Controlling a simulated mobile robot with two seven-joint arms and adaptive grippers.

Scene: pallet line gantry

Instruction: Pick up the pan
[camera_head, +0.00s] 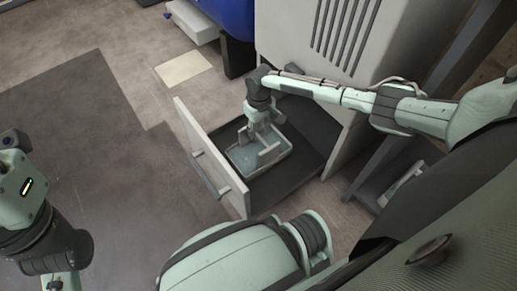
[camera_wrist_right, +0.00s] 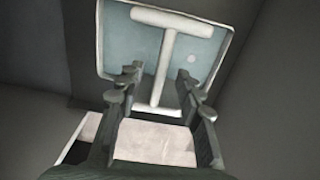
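The pan (camera_head: 243,160) is a shallow, pale, rectangular tray with a light blue-grey inside, lying in the open drawer (camera_head: 217,167). In the right wrist view the pan (camera_wrist_right: 120,45) shows a pale T-shaped bar (camera_wrist_right: 158,70) across its inside. My right gripper (camera_head: 266,140) reaches down into the drawer over the pan. In the wrist view its fingers (camera_wrist_right: 157,88) are apart, one on each side of the bar's stem, with gaps showing. Whether they touch the pan cannot be told. My left arm shows at the left edge; its gripper is out of view.
The drawer's front panel with a handle stands left of the pan, and its dark floor shows around it. A grey vented cabinet (camera_head: 345,50) rises behind. A blue object (camera_head: 232,15) stands at the top. The floor (camera_head: 110,120) to the left is clear.

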